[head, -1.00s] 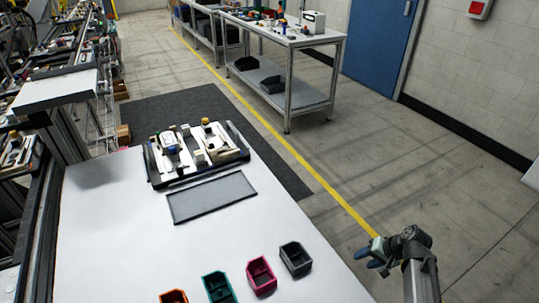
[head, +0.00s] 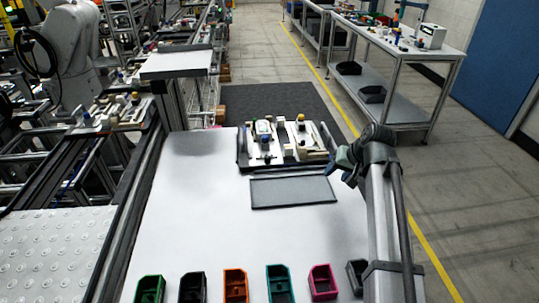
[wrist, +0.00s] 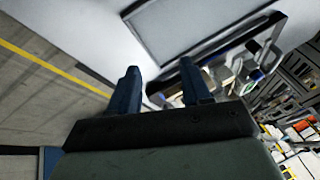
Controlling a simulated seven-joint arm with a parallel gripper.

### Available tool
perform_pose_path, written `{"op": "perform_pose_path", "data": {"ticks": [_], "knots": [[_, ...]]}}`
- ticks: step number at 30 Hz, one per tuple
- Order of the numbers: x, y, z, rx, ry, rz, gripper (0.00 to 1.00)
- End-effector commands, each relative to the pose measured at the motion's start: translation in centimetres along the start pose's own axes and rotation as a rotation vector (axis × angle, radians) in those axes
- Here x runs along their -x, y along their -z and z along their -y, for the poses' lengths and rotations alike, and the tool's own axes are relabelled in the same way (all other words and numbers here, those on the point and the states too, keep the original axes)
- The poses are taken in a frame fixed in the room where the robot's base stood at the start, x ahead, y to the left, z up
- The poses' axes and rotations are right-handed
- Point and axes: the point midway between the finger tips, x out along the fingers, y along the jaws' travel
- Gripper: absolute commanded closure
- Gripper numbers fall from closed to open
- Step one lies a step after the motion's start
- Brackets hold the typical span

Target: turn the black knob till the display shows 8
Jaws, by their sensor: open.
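My gripper (head: 334,167) is open and empty, its dark blue fingers at the right side of the white table near the grey mat. In the wrist view the two fingers (wrist: 160,82) stand apart with nothing between them. The pallet fixture (head: 243,158) sits at the far end of the table, to the left of and beyond my gripper. It carries white blocks and small parts with blue, yellow and red bits. It also shows in the wrist view, beyond the right finger. I cannot make out the black knob or a display reading at this size.
A grey rectangular mat (head: 292,192) lies on the white table (head: 200,225) in front of the pallet. Several open bins, including an orange bin (head: 236,284) and a pink bin (head: 323,281), line the near edge. The table's middle is clear. A workbench (head: 400,90) stands behind right.

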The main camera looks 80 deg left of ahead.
Motion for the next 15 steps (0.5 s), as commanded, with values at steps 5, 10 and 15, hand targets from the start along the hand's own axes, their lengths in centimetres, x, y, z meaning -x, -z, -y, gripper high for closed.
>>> {"op": "perform_pose_path", "data": {"ticks": [5, 10, 15], "knots": [[-0.6, 3.0, 8.0, 0.115, -0.073, 0.017, 0.52], [-0.5, 4.8, 15.0, 0.209, -0.14, 0.019, 0.52], [-0.2, 5.7, 20.3, 0.274, -0.189, 0.015, 0.52]]}}
